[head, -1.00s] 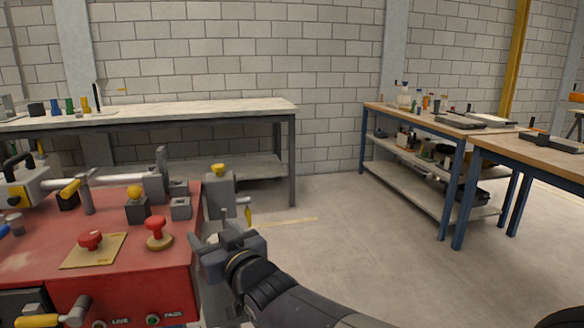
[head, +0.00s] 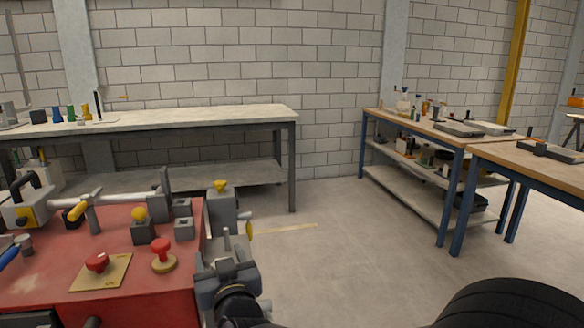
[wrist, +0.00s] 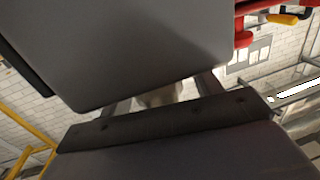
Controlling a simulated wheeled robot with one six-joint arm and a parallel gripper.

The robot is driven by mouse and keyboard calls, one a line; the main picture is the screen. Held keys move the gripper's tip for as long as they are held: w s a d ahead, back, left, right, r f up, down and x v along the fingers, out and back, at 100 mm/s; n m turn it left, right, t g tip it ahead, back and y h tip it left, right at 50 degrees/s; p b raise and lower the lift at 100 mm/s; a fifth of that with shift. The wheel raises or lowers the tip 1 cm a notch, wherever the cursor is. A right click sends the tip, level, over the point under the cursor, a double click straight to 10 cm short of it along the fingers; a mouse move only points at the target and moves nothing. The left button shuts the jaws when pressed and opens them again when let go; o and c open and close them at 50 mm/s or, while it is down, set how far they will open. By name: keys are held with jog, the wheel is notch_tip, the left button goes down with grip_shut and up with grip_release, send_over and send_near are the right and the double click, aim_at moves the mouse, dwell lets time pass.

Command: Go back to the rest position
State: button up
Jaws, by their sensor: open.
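My gripper (head: 226,248) is at the lower middle of the head view, just right of the red bench (head: 140,275). It is open, and I see nothing held between its fingers. It stands close to the bench's right edge; whether it touches cannot be told. My dark arm comes up from the bottom of the view. In the wrist view, large grey surfaces and a dark bar fill most of the picture and hide much of what lies beyond.
A long table (head: 190,116) stands behind. Wooden-topped tables (head: 530,160) stand right. The middle floor (head: 340,235) is clear.

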jog(key=shift+r+m+t+h+p, duration=0.25)
jog(key=shift+m+h+p, duration=0.25)
jog(key=shift+h+p, duration=0.5)
jog(key=shift+d+f+m+h+p, duration=0.1)
jog(key=shift+f+m+h+p, duration=0.2)
jog(key=shift+m+p, duration=0.1)
jog(key=shift+r, duration=0.1)
